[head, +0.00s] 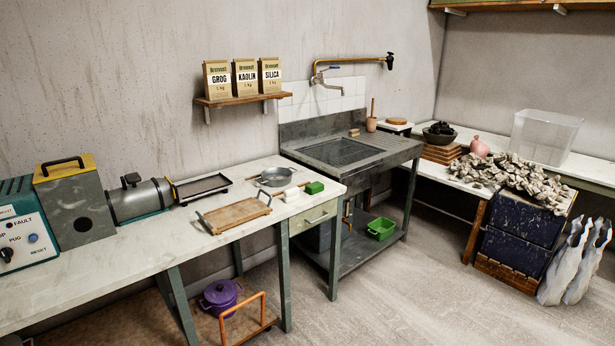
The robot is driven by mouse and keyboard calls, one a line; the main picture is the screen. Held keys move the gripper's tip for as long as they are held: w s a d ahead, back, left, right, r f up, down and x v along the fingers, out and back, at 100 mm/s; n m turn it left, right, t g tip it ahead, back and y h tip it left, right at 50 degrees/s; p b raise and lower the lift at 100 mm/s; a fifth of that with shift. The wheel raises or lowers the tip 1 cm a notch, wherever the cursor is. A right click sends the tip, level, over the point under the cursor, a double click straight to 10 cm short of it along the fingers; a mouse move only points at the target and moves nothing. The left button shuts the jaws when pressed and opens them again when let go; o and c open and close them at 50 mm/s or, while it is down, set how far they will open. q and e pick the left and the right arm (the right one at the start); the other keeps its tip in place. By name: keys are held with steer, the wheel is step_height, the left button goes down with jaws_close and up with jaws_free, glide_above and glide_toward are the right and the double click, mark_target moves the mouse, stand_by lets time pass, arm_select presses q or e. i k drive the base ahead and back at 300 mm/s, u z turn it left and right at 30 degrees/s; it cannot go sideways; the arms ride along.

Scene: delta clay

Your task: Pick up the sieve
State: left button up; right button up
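Neither of my grippers shows in the head view.
A wooden tray with metal handles (236,214) lies in front of the sieve. A black tray (202,186) is to its left. The pug mill (75,203) fills the left. Open floor (400,300) lies right.

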mark_target(275, 177)
steer(key=z, duration=0.6)
steer(key=i, duration=1.05)
steer(key=z, duration=0.45)
steer(key=i, duration=1.2)
steer(key=u, duration=0.35)
